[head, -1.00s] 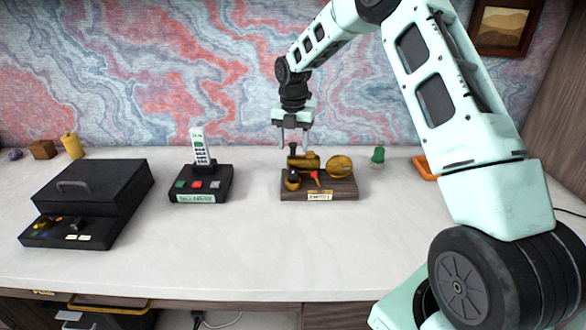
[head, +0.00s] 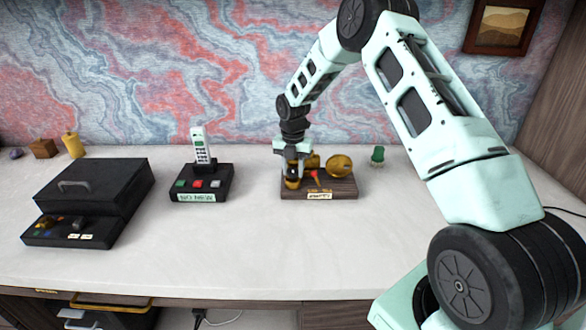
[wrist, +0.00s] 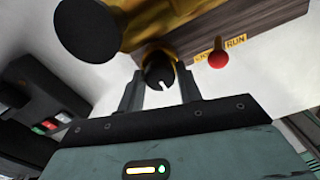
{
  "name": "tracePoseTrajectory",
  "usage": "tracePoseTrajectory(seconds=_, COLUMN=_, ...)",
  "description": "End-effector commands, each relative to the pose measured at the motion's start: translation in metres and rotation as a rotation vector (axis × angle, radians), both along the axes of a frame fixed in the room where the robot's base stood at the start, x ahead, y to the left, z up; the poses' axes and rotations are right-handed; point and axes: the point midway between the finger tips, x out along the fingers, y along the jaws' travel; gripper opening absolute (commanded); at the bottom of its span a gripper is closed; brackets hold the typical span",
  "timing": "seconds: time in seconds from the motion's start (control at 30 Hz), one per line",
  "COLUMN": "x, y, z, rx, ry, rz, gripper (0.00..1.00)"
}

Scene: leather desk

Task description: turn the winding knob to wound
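A brass model engine (head: 312,161) stands on a dark wooden base (head: 340,190) with a label on its front. In the wrist view a small black knob (wrist: 158,71) with a white pointer mark sits on the brass body. My gripper (wrist: 160,75) is open, with one finger on each side of this knob. Narrow gaps seem to show between fingers and knob; contact is unclear. In the head view my gripper (head: 292,168) covers the left part of the engine and hides the knob. No wound label can be read.
A red-tipped lever (wrist: 218,59) stands close to the right finger, beside a RUN label (wrist: 236,41). A large black disc (wrist: 88,27) is at upper left. A phone dock (head: 201,184) and black case (head: 95,190) are left; a green object (head: 377,155) is right.

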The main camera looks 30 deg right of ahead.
Motion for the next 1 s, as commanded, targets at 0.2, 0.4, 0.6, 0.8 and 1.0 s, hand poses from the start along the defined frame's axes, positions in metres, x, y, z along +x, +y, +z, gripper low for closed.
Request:
tracePoseTrajectory(seconds=0.2, x=-0.0001, y=-0.0001, z=0.0003, rx=0.0, ry=0.0, rz=-0.001, gripper=0.09)
tracePoseTrajectory(seconds=0.4, x=-0.0001, y=-0.0002, z=0.0005, rx=0.0, ry=0.0, rz=-0.026, gripper=0.09)
tracePoseTrajectory(seconds=0.6, x=0.0002, y=-0.0002, z=0.0009, rx=0.001, ry=0.001, rz=-0.119, gripper=0.09)
tracePoseTrajectory(seconds=0.8, x=0.0003, y=-0.0005, z=0.0011, rx=0.0, ry=0.0, rz=-0.28, gripper=0.09)
tracePoseTrajectory(seconds=1.0, x=0.0004, y=-0.0009, z=0.001, rx=0.0, ry=0.0, rz=-0.472, gripper=0.09)
